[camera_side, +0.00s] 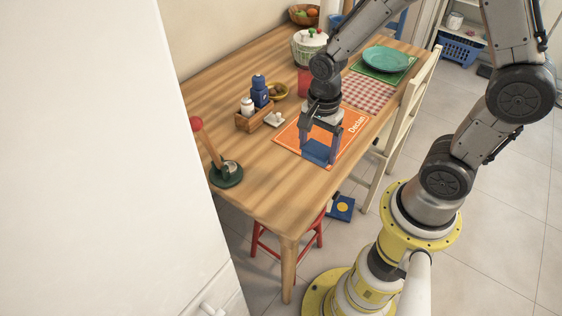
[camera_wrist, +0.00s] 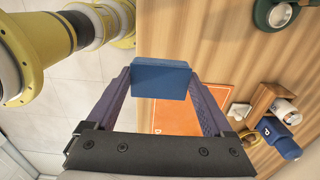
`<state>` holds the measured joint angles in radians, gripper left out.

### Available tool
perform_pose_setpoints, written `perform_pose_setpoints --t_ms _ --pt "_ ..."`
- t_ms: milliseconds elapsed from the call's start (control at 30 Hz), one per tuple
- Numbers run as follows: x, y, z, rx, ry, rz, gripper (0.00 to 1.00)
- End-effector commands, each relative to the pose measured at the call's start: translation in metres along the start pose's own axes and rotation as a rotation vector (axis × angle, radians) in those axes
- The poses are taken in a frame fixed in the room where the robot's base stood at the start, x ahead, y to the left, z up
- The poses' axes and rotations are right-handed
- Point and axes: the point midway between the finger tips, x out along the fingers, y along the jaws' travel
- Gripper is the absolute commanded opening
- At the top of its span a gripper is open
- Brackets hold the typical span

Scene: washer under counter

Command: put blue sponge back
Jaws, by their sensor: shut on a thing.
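The blue sponge (camera_side: 318,152) is a flat blue block between the fingertips of my gripper (camera_side: 321,150) in the side view. My gripper is shut on it, one finger at each end. In the wrist view the sponge (camera_wrist: 161,79) spans the gap between the two fingers. It is over the orange placemat (camera_side: 292,137) with the name "Declan" on it, at the table's near side. I cannot tell for sure how high above the mat it is.
A wooden caddy (camera_side: 262,120) holds a white shaker (camera_side: 247,106) and a blue bottle (camera_side: 260,92). A small white item (camera_side: 275,120) lies beside it. A green-based holder (camera_side: 226,175) stands at the near left. Bare table lies between. A chair (camera_side: 400,115) stands right.

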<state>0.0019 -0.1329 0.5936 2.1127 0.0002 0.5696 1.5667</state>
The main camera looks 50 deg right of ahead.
Motion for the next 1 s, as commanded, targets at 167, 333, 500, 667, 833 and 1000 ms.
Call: perform_pose_setpoints --t_ms 167,333,500,667,833,1000 --pt "0.018 -0.038 0.0 0.001 0.0 0.002 0.34" --pt "0.041 -0.069 -0.001 0.001 0.0 0.004 0.34" --pt "0.066 -0.09 -0.001 0.001 0.0 0.002 0.34" --pt "0.077 -0.101 -0.001 0.001 0.0 -0.001 0.34" --pt "0.085 -0.107 -0.001 0.001 0.0 0.0 0.34" --pt "0.108 -0.107 -0.001 0.001 0.0 0.002 0.34"
